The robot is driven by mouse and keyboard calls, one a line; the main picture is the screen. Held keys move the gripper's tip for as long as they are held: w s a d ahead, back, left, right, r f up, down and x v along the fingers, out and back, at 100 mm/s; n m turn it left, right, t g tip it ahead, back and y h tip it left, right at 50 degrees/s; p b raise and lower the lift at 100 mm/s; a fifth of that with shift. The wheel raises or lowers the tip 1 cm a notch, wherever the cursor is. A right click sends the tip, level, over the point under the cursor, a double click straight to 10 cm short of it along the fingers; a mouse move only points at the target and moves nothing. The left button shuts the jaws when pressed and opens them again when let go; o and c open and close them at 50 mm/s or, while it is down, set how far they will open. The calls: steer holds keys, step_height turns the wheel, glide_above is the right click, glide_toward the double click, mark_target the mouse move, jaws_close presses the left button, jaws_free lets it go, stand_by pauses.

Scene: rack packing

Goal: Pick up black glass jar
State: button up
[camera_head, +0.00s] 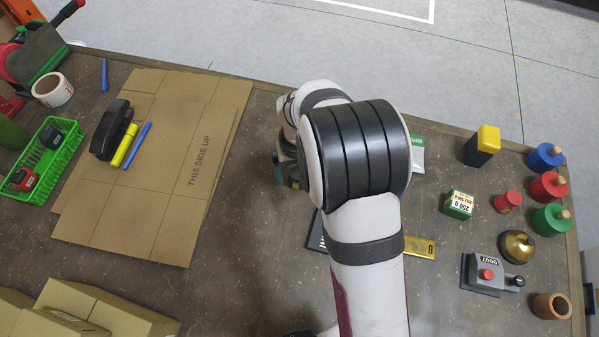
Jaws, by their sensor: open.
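A black container with a yellow lid (482,146) stands upright at the right of the table, near its far edge. It is the closest match to a black glass jar, but I cannot tell whether it is glass. My gripper (287,168) shows only in part at the left of my arm, above the middle of the table. It is open, its fingertips are mostly hidden, and I see nothing held. It is well to the left of the black container, with my arm between them in the picture.
Blue (545,156), red (548,187) and green (551,219) knobbed pieces line the right edge. A small green-and-white box (459,204), gold dome (516,247) and grey device (486,272) stand nearby. Flat cardboard (160,215) and a green basket (62,160) lie left.

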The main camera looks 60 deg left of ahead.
jaws_close()
stand_by(0.5)
